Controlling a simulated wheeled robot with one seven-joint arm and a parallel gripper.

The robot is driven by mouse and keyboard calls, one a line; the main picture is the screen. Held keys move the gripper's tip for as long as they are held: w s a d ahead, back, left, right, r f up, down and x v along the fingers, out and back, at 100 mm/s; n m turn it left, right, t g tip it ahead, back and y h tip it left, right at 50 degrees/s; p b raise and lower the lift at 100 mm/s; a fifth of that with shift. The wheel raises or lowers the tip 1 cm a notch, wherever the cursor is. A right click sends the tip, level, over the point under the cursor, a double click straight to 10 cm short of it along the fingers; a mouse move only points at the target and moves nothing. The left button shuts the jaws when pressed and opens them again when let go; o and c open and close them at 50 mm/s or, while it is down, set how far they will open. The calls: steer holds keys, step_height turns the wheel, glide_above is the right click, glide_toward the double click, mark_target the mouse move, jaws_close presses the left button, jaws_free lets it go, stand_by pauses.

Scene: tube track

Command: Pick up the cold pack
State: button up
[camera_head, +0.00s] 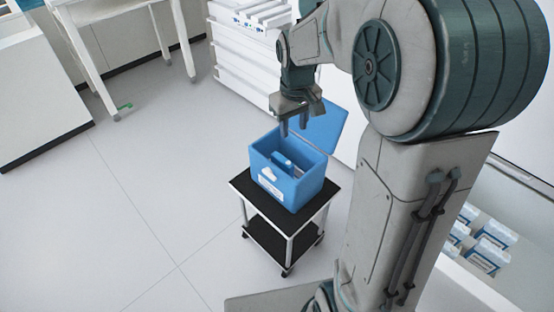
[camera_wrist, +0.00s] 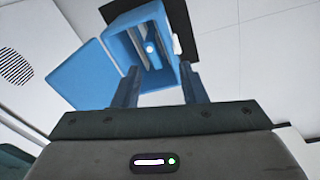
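A blue cool box (camera_head: 272,183) with its lid (camera_head: 322,125) open stands on a small black-topped cart. Inside it lies a small blue item (camera_head: 284,162), which may be the cold pack; its full shape is hidden by the box walls. In the wrist view the box (camera_wrist: 118,42) is seen from above, with a pale round spot inside. My gripper (camera_head: 293,127) hangs above the box's far side, apart from it. Its two fingers (camera_wrist: 160,68) are spread in the wrist view, with nothing between them.
The cart (camera_head: 240,185) has free floor (camera_head: 120,200) to its left. A white drawer cabinet (camera_head: 243,65) stands behind. A white table (camera_head: 85,55) is at the back left. Blue-and-white boxes (camera_head: 490,250) sit on a shelf at the right. The open lid rises beside my gripper.

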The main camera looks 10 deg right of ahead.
mark_target(282, 165)
steer(key=w+f+n+b, duration=0.1)
steer(key=w+f, duration=0.3)
steer(key=f, duration=0.4)
steer(key=w+f+n+b, duration=0.1)
steer(key=w+f, duration=0.3)
steer(key=f, duration=0.4)
steer(key=w+f+n+g+b, duration=0.1)
steer(key=w+f+b, duration=0.2)
steer(key=w+f, duration=0.2)
step_height(282, 165, down, 3)
steer(key=shift+a+r, duration=0.1)
steer(key=shift+a, duration=0.05)
steer(key=shift+s+d+f+b, duration=0.15)
steer(key=shift+f+b, duration=0.1)
steer(key=shift+f, duration=1.35)
steer(key=shift+w+d+f+b, duration=0.15)
steer(key=shift+f+b, duration=0.1)
steer(key=shift+f, duration=1.35)
steer(key=shift+s, duration=0.1)
jaws_close()
